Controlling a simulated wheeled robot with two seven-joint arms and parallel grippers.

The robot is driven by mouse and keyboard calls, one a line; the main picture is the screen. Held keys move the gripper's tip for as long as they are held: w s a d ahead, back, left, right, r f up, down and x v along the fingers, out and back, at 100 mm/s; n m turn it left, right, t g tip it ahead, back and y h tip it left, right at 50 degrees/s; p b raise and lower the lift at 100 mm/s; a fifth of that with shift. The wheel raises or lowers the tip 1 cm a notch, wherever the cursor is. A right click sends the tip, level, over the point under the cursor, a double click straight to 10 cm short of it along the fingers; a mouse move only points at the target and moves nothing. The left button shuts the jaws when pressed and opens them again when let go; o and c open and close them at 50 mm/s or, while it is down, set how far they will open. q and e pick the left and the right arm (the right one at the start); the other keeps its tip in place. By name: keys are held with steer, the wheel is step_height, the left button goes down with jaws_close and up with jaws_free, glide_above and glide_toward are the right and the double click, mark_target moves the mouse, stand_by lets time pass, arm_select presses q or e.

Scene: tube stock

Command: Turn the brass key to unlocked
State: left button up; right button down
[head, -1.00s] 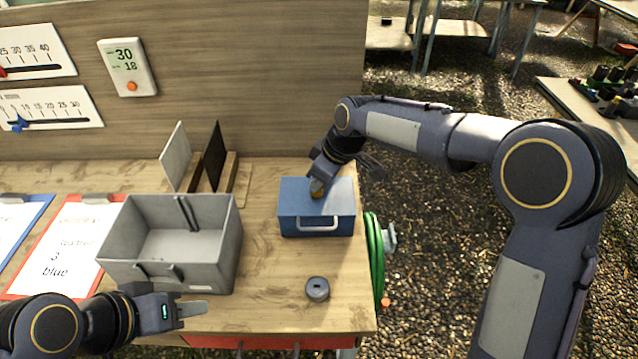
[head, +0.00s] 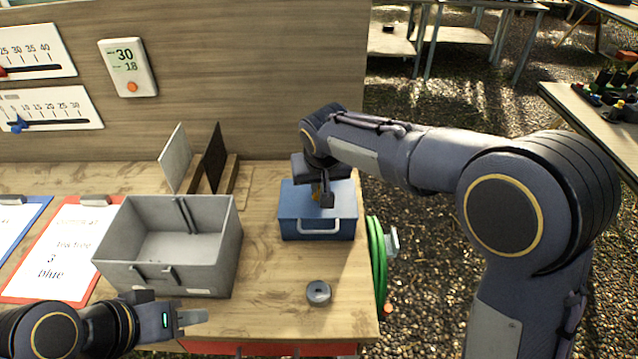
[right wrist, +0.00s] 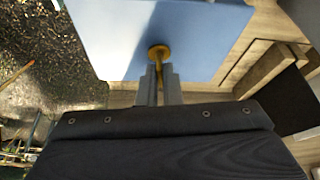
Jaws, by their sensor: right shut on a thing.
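The blue box (head: 300,225) with a pale front handle stands on the wooden bench. The brass key (head: 316,190) stands in its top and is mostly hidden by my gripper in the head view. In the right wrist view the key's round brass base (right wrist: 159,52) shows on the blue lid (right wrist: 200,30). My right gripper (head: 325,198) points down over the box and is shut on the key; its fingers also show in the right wrist view (right wrist: 160,82). My left gripper (head: 195,317) is at the bench's front left, away from the box; its finger gap is unclear.
A grey open bin (head: 222,270) stands left of the box. A dark grey ring (head: 318,292) lies in front of the box. Two upright panels (head: 214,158) stand behind the bin. A green hose (head: 376,255) hangs at the bench's right edge.

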steer(key=shift+m+h, duration=0.4)
steer(key=shift+m, duration=0.5)
steer(key=c, duration=1.6)
jaws_free()
steer(key=v, duration=0.7)
steer(key=shift+s+r, duration=0.2)
steer(key=shift+r, duration=0.15)
